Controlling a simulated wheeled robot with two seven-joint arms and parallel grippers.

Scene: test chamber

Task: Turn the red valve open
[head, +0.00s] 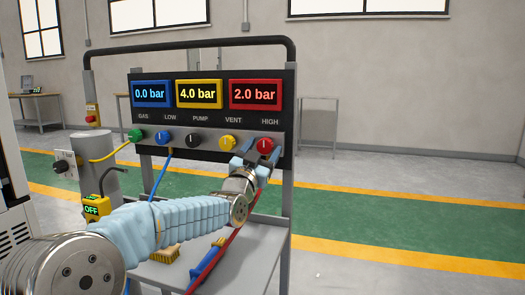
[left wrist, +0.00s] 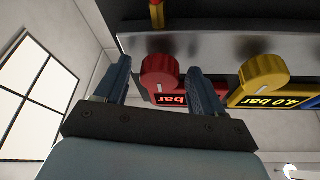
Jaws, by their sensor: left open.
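The red valve (head: 265,145) is a round knob with a pale mark, at the right end of a row of knobs on the panel under the "HIGH" label. My left gripper (head: 257,153) is at this knob, its fingers open. In the left wrist view, which is upside down, the red valve (left wrist: 160,76) shows between the two spread fingers of my left gripper (left wrist: 158,70). A gap shows on each side of the knob; whether the fingers touch it is not clear. The red display (head: 255,94) above reads 2.0 bar. My right gripper is not in view.
The yellow knob (head: 227,143) sits close left of the red valve, then black (head: 193,139), blue (head: 162,138) and green (head: 134,135) knobs. A grey cylinder (head: 95,165) and a yellow box (head: 96,207) marked OFF stand left. A lower shelf (head: 238,268) holds a brush. Floor at right is clear.

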